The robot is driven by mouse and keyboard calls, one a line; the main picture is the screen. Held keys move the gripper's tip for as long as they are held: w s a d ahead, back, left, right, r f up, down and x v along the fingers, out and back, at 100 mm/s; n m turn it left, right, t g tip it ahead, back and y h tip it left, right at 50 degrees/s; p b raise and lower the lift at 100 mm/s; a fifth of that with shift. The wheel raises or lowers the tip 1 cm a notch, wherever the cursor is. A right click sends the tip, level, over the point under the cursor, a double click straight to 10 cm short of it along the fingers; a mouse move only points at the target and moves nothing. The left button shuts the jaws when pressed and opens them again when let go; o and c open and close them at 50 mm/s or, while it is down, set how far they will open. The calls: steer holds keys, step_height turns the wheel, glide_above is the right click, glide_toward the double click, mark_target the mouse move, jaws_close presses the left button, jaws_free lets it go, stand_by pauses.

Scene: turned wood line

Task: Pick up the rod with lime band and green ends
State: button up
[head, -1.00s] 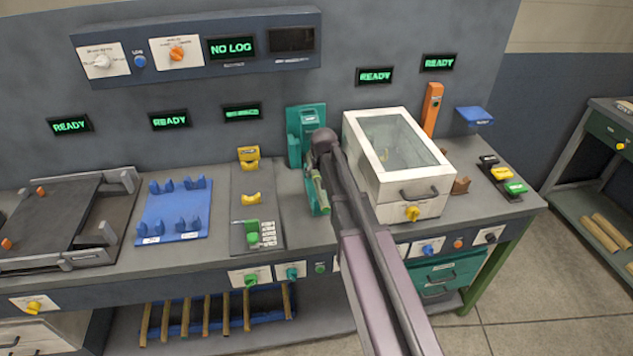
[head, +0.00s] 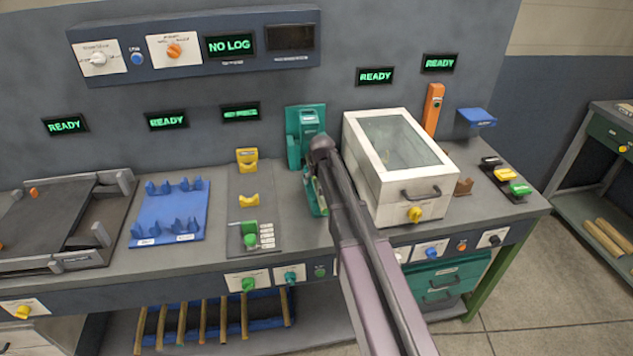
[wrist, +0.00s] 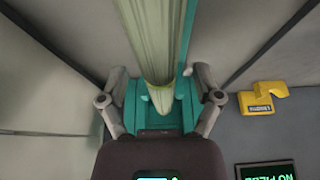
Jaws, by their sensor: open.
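A pale yellow-green rod (wrist: 155,45) shows in the wrist view, its rounded near end between my fingers. No lime band or green ends can be told apart on it. My gripper (wrist: 158,85) is open, with one finger on each side of the rod and gaps between. A teal holder (wrist: 187,112) is behind the rod. In the head view the teal holder (head: 305,120) stands at the back of the bench, and a sliver of the rod (head: 317,190) shows beside my arm. My arm hides most of the rod and the gripper there.
A white glass-topped box (head: 385,195) stands close to the right of my arm. To the left are a panel with yellow cradles (head: 247,215) and a blue rack (head: 165,222). Several rods (head: 203,318) lie on the shelf below. A bare bench strip lies left of the teal holder.

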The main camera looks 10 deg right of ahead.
jaws_close()
steer(key=shift+r, duration=0.25)
stand_by(0.5)
